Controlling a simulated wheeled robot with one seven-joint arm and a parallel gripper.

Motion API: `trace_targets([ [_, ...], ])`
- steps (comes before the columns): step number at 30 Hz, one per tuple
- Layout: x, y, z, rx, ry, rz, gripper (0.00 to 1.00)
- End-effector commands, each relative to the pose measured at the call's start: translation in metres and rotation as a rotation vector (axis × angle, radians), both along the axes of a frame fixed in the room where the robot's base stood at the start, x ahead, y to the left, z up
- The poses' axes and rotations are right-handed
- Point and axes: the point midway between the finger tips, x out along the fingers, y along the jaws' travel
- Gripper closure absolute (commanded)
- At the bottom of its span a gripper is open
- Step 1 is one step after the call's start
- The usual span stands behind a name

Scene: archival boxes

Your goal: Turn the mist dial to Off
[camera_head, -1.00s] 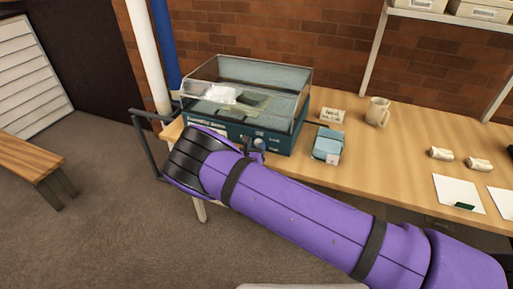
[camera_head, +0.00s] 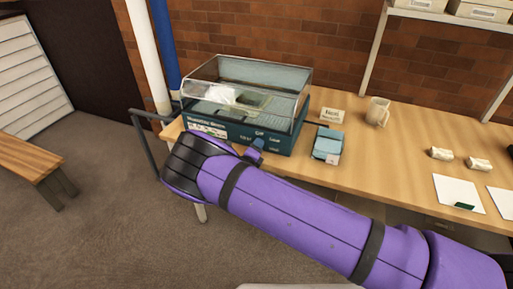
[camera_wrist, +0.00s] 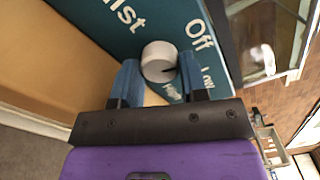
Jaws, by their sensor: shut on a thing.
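The mist dial (camera_wrist: 155,64) is a round white knob with a dark pointer mark, on the teal front panel (camera_wrist: 165,24) of a humidifying box. In the wrist view its pointer is toward the lower right, on the side of the Low label (camera_wrist: 207,78); the exact setting is hard to tell. The Off label (camera_wrist: 200,36) is at the dial's upper right, and a partly covered High label is below it. My gripper (camera_wrist: 159,65) is shut on the dial, one blue finger on each side. In the head view my gripper (camera_head: 254,151) is at the panel and hides the dial.
The box has a clear lid (camera_head: 262,72) with white and dark items inside. Open floor lies in front.

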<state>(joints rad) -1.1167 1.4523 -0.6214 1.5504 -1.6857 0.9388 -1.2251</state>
Motion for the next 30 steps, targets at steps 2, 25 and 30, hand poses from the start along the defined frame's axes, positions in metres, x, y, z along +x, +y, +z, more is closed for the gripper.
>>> trace_targets([
  [2,-0.0013,0.0009,-0.0015,-0.050,0.021,0.001,0.84],
  [25,-0.0015,0.0011,-0.0019,-0.242,0.092,0.003,0.84],
  [30,-0.0016,0.0011,-0.0020,-0.241,0.091,0.003,0.84],
])
